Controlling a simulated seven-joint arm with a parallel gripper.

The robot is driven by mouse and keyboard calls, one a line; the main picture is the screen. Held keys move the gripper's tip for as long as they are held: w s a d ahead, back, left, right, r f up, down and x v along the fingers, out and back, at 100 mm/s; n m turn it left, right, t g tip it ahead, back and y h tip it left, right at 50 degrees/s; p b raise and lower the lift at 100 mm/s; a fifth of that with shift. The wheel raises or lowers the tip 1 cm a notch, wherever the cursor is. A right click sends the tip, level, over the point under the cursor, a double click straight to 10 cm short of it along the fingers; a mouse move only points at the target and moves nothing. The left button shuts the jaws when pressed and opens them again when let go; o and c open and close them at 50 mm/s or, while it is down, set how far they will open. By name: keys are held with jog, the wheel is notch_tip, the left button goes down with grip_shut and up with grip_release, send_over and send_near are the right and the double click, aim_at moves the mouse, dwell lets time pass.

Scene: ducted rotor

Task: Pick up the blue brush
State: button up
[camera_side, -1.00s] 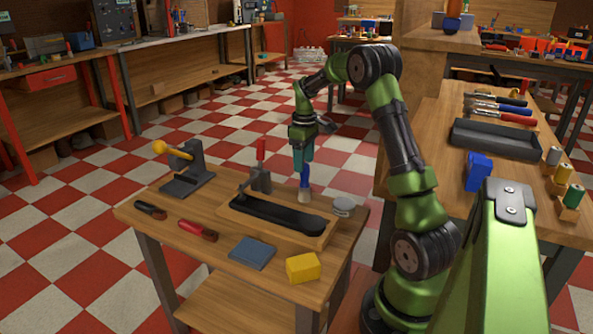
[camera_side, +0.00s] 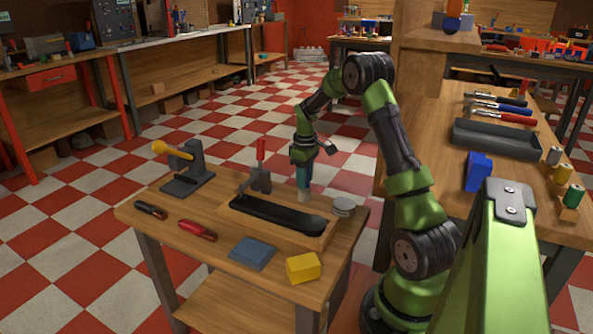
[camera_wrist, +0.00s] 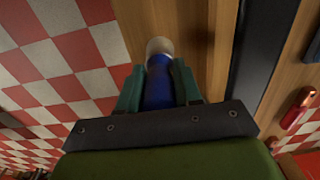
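The blue brush stands upright, pale bristles down (camera_side: 304,196), near the back right edge of the wooden table. My gripper (camera_side: 304,182) has its teal fingers lowered over the handle, hiding most of it in the side view. In the wrist view, the blue handle (camera_wrist: 158,85) lies between my gripper's two fingers (camera_wrist: 159,75), with the pale bristles beyond their tips. The fingers are very close to the handle on both sides. I cannot tell whether they touch or press on it.
On the wooden table (camera_side: 150,213), a black tray (camera_side: 275,217) in a wooden frame lies left of the brush. A round tin (camera_side: 344,207) is close on its right. A red-handled clamp (camera_side: 261,170), blue pad (camera_side: 252,253) and yellow block (camera_side: 303,267) are also there.

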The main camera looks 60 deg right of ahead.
grip_shut()
notch_tip(320, 180, up, 10)
jog(key=shift+r, duration=0.1)
dwell(0.4)
dwell(0.3)
